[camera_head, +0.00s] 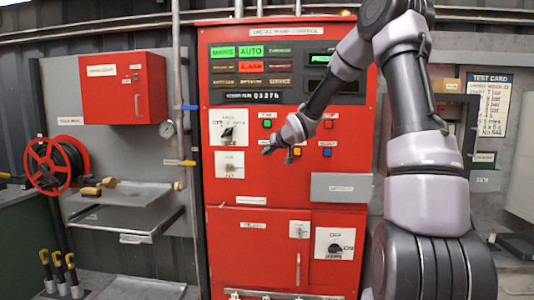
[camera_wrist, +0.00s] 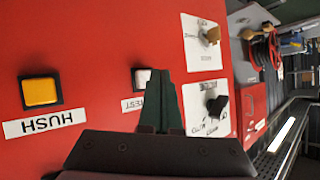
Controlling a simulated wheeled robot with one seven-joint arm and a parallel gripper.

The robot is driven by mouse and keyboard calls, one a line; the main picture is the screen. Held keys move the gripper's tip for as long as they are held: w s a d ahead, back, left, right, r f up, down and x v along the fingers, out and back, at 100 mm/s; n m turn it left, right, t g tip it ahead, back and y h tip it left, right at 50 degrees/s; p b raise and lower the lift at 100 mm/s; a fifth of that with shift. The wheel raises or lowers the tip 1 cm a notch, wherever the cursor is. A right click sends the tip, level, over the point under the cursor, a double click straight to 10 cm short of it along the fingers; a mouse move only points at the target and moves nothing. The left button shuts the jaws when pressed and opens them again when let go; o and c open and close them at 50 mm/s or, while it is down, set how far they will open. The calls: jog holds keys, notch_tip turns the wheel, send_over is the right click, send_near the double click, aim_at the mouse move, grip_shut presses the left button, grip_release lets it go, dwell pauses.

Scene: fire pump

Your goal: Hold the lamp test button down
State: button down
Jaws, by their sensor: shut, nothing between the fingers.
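The red pump control cabinet (camera_head: 262,185) stands in the middle of the head view. In the wrist view a pale square button (camera_wrist: 142,75) in a black frame sits above a label (camera_wrist: 131,104) of which "TEST" can be read, upside down. My gripper (camera_wrist: 158,82) is shut and empty. Its fingertips overlap the right edge of that button and part of the label; I cannot tell whether they touch the panel. In the head view my gripper (camera_head: 268,150) is at the panel, left of the yellow button, and the test button is hidden behind it.
The yellow HUSH button (camera_wrist: 40,92) is beside the test button. Selector switches (camera_wrist: 216,105) are on the other side. Green (camera_head: 267,124), red (camera_head: 328,124) and blue (camera_head: 327,152) buttons are close by. A grey box (camera_head: 341,187) sticks out lower right.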

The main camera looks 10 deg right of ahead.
jog(key=shift+w, duration=0.2)
dwell(0.6)
jog(key=shift+w+d, duration=0.1)
jog(key=shift+w, duration=0.15)
jog(key=shift+w+d, duration=0.2)
jog(key=shift+w, duration=0.25)
dwell(0.8)
jog(key=shift+s, duration=0.1)
dwell(2.4)
jog(key=shift+s+a, duration=0.3)
jog(key=shift+s, duration=0.5)
jog(key=s, duration=0.1)
jog(key=s+a, duration=0.1)
jog(key=s, duration=0.2)
jog(key=shift+s+a, duration=0.3)
jog(key=shift+s, duration=0.05)
